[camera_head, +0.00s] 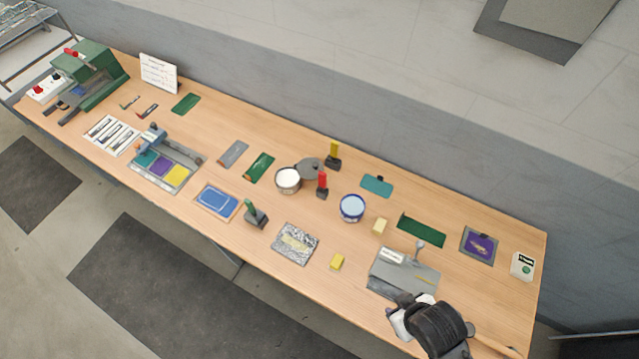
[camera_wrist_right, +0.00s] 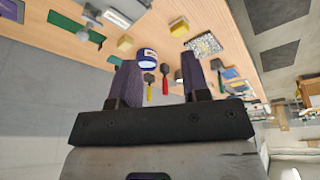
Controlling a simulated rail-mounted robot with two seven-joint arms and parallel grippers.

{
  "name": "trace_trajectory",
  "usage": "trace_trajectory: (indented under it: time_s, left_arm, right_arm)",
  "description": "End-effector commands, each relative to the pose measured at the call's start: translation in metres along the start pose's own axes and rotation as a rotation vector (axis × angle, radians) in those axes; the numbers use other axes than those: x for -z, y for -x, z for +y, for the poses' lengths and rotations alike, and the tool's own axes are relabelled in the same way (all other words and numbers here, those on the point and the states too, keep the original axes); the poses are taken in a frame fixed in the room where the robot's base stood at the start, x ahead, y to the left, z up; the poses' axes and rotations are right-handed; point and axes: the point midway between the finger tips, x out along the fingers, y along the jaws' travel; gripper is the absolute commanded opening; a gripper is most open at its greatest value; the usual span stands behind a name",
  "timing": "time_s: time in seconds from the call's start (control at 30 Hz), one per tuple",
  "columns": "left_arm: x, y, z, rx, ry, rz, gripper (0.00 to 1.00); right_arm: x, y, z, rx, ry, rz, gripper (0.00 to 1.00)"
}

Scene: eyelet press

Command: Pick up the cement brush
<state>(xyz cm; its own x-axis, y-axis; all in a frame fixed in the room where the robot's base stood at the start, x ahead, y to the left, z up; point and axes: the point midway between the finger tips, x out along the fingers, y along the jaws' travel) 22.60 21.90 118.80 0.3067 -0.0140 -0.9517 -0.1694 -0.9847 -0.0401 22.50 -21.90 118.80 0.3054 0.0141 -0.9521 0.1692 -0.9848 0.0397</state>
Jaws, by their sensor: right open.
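Several small brushes with dark heads stand on the bench, and I cannot tell by label which is the cement brush. One has a yellow handle (camera_head: 334,150), one a red handle (camera_head: 322,181) beside a white-filled tin (camera_head: 288,180), and one a green handle (camera_head: 252,210) nearer the front edge. The red handle (camera_wrist_right: 165,84) and yellow handle (camera_wrist_right: 150,92) also show in the right wrist view, beyond the fingers. My right gripper (camera_wrist_right: 160,78) is open and empty, at the bench's front right in the head view, well away from the brushes. My left gripper is not in view.
A grey press plate with a lever (camera_head: 403,274) is just behind my right gripper. A green machine (camera_head: 92,73) stands far left. Bare wood shows between items.

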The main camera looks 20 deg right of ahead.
Motion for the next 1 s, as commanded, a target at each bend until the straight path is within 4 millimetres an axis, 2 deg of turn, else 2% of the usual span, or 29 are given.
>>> trace_trajectory:
  time_s: [0.43,0.63,1.0]
  left_arm:
    - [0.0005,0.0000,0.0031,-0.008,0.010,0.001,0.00]
    - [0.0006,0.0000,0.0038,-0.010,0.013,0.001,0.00]
    - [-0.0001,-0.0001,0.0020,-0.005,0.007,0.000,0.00]
  right_arm:
    - [0.0007,0.0001,-0.0021,0.005,-0.007,0.002,0.43]
    - [0.0010,0.0001,-0.0030,0.008,-0.010,0.002,0.60]
    - [0.0009,0.0002,-0.0025,0.007,-0.009,0.002,0.61]
